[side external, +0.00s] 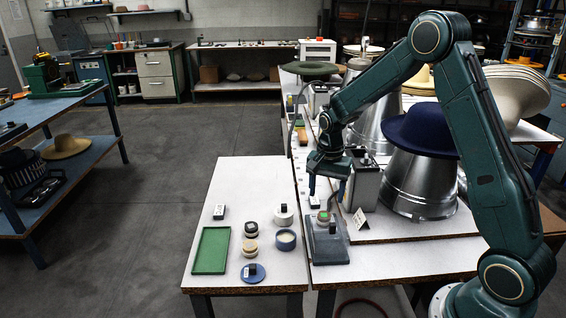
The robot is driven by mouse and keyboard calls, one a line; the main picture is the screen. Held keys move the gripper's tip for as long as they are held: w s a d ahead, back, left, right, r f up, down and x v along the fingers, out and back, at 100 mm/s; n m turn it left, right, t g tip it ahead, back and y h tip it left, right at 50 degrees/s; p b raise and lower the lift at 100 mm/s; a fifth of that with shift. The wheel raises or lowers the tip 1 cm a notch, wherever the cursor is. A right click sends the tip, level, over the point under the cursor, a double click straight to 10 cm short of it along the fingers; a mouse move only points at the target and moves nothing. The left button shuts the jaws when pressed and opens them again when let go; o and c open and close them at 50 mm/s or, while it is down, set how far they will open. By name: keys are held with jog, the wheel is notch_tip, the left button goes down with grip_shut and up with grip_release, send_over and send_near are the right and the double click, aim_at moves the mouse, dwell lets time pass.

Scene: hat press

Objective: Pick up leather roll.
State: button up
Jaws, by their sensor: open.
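I cannot tell for sure which thing is the leather roll. Small round items stand on the left tabletop: a dark-and-cream one (250,230), a similar one in front of it (249,247), a white roll-like one with a dark piece (283,216), and a round tin with a pale top (285,240). All are to the left of my gripper and apart from it.
A green tray (211,250) and a blue disc with a dark piece on it (253,272) lie on the left tabletop (240,180). A grey box (365,185) and a metal cone with a blue hat (420,130) stand close right. The left tabletop's back is clear.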

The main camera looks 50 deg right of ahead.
aim_at(324, 215)
jog(key=shift+f, duration=1.45)
jog(key=shift+f, duration=0.15)
jog(key=shift+f, duration=2.45)
jog(key=c, duration=1.1)
